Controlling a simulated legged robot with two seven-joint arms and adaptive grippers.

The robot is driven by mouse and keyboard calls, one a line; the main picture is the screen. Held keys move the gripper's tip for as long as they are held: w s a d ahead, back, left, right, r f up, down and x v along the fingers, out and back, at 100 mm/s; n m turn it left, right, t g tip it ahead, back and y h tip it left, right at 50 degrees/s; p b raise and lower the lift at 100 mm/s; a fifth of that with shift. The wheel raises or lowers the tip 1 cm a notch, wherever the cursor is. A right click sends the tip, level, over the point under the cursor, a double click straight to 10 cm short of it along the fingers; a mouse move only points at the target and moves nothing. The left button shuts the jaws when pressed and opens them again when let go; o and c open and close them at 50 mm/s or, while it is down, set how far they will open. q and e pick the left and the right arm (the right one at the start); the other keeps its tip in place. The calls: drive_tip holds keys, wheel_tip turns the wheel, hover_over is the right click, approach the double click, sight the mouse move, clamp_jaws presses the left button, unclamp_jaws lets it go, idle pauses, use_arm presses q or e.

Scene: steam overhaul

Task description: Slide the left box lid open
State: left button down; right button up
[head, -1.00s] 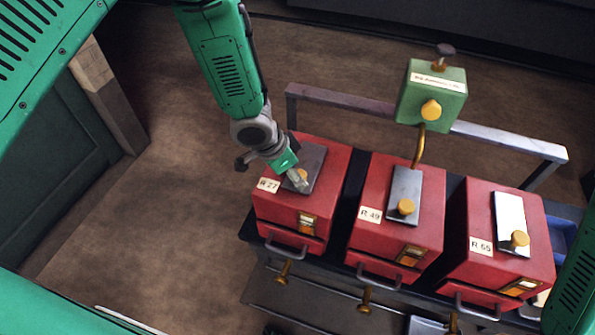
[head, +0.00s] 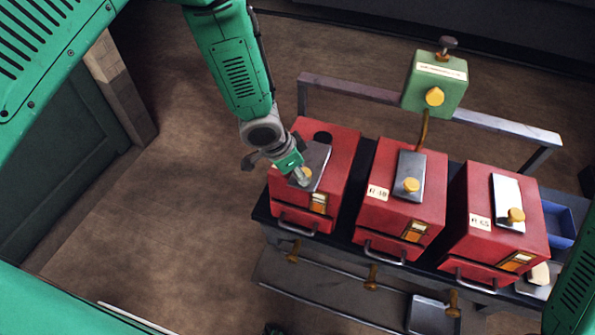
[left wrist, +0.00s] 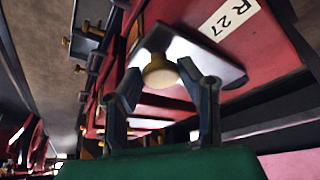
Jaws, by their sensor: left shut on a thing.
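The left red box (head: 340,165) has a grey lid plate (head: 317,158) with a yellow knob (head: 307,173) on its top. A dark round hole (head: 323,138) shows in the box top behind the lid. My left gripper (head: 301,177) is shut on the knob at the lid's front end. The gripper hides part of the box's left side in the head view. My right gripper is not in view.
Two more red boxes, the middle one (head: 402,210) and the right one (head: 508,240), stand to the right with lids covering their tops. A green block (head: 435,85) stands on a bent pipe behind them. A metal rail (head: 350,88) runs behind the boxes.

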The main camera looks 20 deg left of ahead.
use_arm(q)
drive_tip(key=c, duration=1.1)
unclamp_jaws()
drive_tip(key=shift+s+d+f, duration=0.25)
drive_tip(key=shift+s+d, duration=0.1)
drive_tip(key=shift+d, duration=0.05)
drive_tip(key=shift+w, duration=0.2)
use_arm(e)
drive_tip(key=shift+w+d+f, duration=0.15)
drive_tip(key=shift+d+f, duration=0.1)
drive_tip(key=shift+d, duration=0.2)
use_arm(q)
drive_tip(key=shift+r, duration=0.25)
drive_tip(key=v, duration=1.1)
drive_tip(key=shift+r, duration=0.2)
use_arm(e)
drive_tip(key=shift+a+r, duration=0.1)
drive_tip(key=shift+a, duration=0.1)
use_arm(q)
drive_tip(key=shift+f, duration=0.1)
